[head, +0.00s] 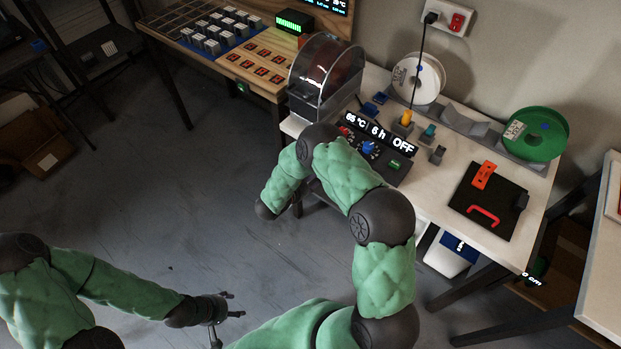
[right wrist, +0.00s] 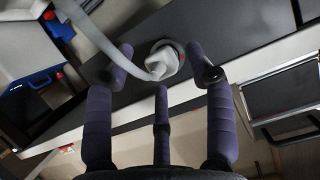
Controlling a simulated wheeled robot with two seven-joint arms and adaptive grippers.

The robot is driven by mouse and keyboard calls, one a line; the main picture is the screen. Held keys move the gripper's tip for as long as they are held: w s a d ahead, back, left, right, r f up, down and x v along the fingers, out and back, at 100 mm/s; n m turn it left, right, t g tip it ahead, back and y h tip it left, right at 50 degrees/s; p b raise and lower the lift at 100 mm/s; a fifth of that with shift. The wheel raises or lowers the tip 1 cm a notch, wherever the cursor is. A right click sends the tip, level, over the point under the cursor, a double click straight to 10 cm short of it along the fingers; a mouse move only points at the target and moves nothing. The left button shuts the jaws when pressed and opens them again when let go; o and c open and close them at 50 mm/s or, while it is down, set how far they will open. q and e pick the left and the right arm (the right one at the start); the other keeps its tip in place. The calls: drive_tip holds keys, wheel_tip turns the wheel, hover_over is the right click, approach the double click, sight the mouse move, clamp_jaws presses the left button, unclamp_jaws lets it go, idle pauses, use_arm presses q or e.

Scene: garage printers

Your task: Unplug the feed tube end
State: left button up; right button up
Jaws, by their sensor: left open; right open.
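A pale translucent feed tube (right wrist: 92,30) comes in from the upper left of the right wrist view and curves down to a round pale fitting (right wrist: 167,56) on a dark surface. Its end appears seated at the fitting; the exact joint is hard to make out. My right gripper (right wrist: 163,68) is open, its dark fingers spread on either side of the tube end and fitting, with no clear contact. In the head view its fingers cannot be made out. My left gripper (head: 224,309) is open and empty over the floor at lower left.
The white worktable (head: 450,158) bears a clear-domed spool box (head: 326,76), a control panel (head: 380,140), a white spool (head: 425,80), a green spool (head: 537,134) and a black board (head: 488,201). A wooden table (head: 262,55) stands behind left. The floor at left is clear.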

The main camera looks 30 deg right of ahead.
clamp_jaws()
idle(0.7)
